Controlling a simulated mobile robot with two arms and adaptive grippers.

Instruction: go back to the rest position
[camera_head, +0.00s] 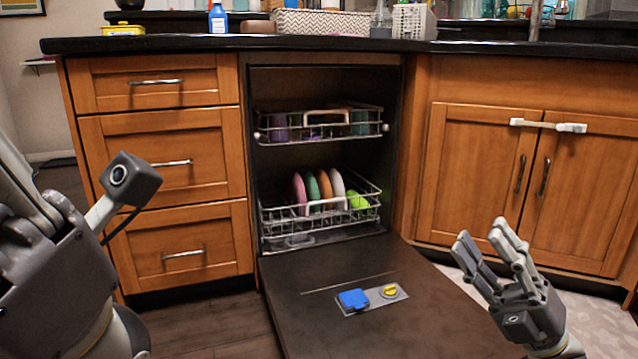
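My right gripper (482,240) is at the lower right, in front of the sink cabinet and beside the open dishwasher door (400,325). Its two fingers point up and left, with a gap between the tips and nothing held. My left arm fills the left edge in front of the drawers; its gripper is seen close up and partly cut off, so the fingertips cannot be made out. The dishwasher's lower rack (275,222) holds several coloured plates and a green round item (357,200). The upper rack (270,137) holds cups.
The dishwasher door lies folded down across the floor, with a blue-lidded dispenser (353,299) and a yellow cap (389,291). Drawers (180,165) stand at left, and a cabinet with a white latch (548,125) at right. The dark counter (230,42) above carries several items.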

